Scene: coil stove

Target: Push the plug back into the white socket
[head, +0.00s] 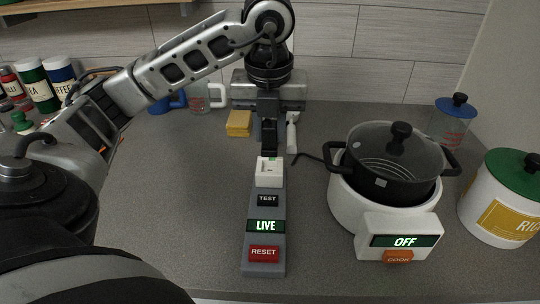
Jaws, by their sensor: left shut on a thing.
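The white socket (268,176) sits at the far end of a grey power strip (264,232), which has a TEST button, a green LIVE display and a red RESET button. My left gripper (268,140) points down just behind and above the socket. It is shut on the dark plug (269,153), which is mostly hidden by the fingers. I cannot tell whether the plug touches the socket. A black cord (308,158) runs from near there to the white coil stove (350,205), whose display reads OFF. My right gripper is not in view.
A black lidded pot (392,165) stands on the stove. A yellow sponge (239,123) and a white-handled tool (292,133) lie behind the socket. Canisters and jars stand at left; a green-lidded white canister (505,200) stands at right. The counter left of the strip is clear.

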